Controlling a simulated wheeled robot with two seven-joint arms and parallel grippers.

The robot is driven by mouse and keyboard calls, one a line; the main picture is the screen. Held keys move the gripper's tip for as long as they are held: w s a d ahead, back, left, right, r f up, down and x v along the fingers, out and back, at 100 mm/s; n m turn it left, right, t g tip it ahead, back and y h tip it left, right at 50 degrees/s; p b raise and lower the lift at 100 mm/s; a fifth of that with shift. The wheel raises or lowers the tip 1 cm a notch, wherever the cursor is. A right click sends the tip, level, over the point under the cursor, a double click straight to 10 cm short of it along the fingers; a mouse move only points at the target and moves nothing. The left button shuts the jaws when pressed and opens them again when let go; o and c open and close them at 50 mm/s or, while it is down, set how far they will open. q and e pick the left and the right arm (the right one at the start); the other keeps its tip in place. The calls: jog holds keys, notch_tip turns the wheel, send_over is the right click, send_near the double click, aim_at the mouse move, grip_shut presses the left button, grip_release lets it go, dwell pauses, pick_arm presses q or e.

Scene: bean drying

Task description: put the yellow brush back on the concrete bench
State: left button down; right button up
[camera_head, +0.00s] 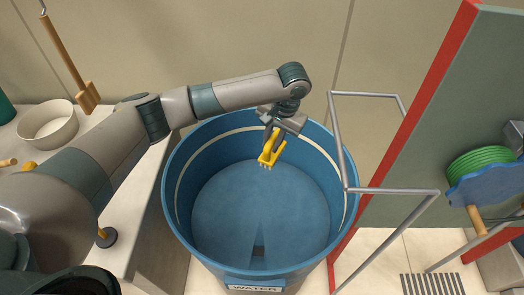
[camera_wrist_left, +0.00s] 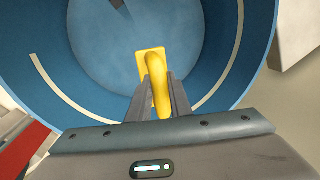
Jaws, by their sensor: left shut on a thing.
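The yellow brush (camera_head: 270,153) hangs below my left gripper (camera_head: 277,136), over the inside of the blue water barrel. Its bristles point down in the head view. In the left wrist view, my left gripper (camera_wrist_left: 158,98) is shut on the handle of the yellow brush (camera_wrist_left: 151,60), with the blue barrel floor behind it. The pale concrete bench (camera_head: 140,215) is at the left, beside the barrel, and my left arm passes above it. My right gripper does not show.
The blue barrel (camera_head: 178,225) is open at the top. On the bench are a cream bowl (camera_head: 48,127) and a dark round-based tool (camera_head: 106,237). A grey metal frame (camera_head: 345,186) and a red-edged panel (camera_head: 445,120) stand right of the barrel. A wooden paddle (camera_head: 66,52) hangs at the upper left.

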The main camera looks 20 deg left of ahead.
pick_arm(q)
jog(key=s+a+r+n+b, duration=0.1)
jog(key=s+a+r+b, duration=0.1)
jog(key=s, duration=0.7)
jog(key=s+a+r+n+b, duration=0.1)
jog(key=s+a+r+b, duration=0.1)
jog(key=s, duration=0.7)
jog(key=shift+a+r+b, duration=0.2)
jog(key=shift+a+b, duration=0.65)
jog(key=shift+a, duration=0.15)
jog(key=shift+r, duration=0.15)
